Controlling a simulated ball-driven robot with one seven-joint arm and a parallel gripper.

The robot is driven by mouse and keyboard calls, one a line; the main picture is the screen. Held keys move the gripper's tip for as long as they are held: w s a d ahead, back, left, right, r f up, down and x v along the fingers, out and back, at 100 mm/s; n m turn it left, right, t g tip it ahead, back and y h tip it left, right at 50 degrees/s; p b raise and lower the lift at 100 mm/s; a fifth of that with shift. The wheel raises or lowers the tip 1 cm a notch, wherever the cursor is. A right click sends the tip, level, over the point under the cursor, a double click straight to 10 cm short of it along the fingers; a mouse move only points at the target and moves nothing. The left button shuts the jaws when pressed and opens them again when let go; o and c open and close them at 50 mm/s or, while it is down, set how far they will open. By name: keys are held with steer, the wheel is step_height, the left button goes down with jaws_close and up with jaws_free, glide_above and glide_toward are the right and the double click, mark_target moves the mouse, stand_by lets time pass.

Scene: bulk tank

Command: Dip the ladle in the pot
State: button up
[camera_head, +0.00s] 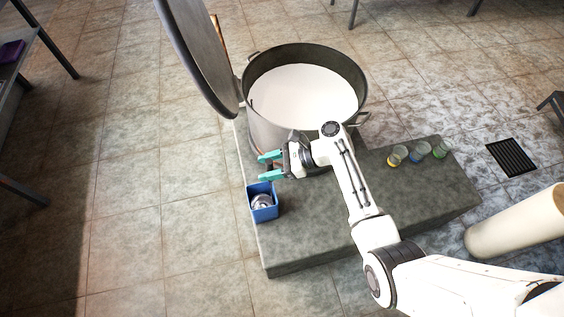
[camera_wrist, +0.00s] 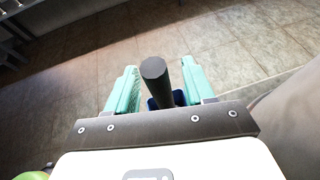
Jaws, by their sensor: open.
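The large metal pot (camera_head: 262,128) stands on a grey stone slab, filled nearly to the rim with white liquid (camera_head: 305,92). The ladle's metal bowl (camera_head: 262,202) appears to sit in a small blue box (camera_head: 264,215) at the slab's left edge. My gripper (camera_head: 266,168) is open above and just behind the box, with teal fingers pointing left. In the wrist view, a dark upright handle (camera_wrist: 154,72) shows between the fingers, with the blue box (camera_wrist: 179,97) below it. I cannot tell whether the handle touches a finger.
A big round lid (camera_head: 198,50) stands raised at the pot's left. Several small jars (camera_head: 420,150) with coloured contents stand on the slab (camera_head: 300,240) at right. A floor drain (camera_head: 511,157) lies farther right. The tiled floor to the left is clear.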

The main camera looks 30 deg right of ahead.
steer(key=shift+w+a+f, duration=0.25)
steer(key=shift+a, duration=0.3)
steer(key=shift+c, duration=0.4)
jaws_close()
steer(key=c, duration=0.5)
jaws_free()
jaws_close()
steer(key=shift+r, duration=0.1)
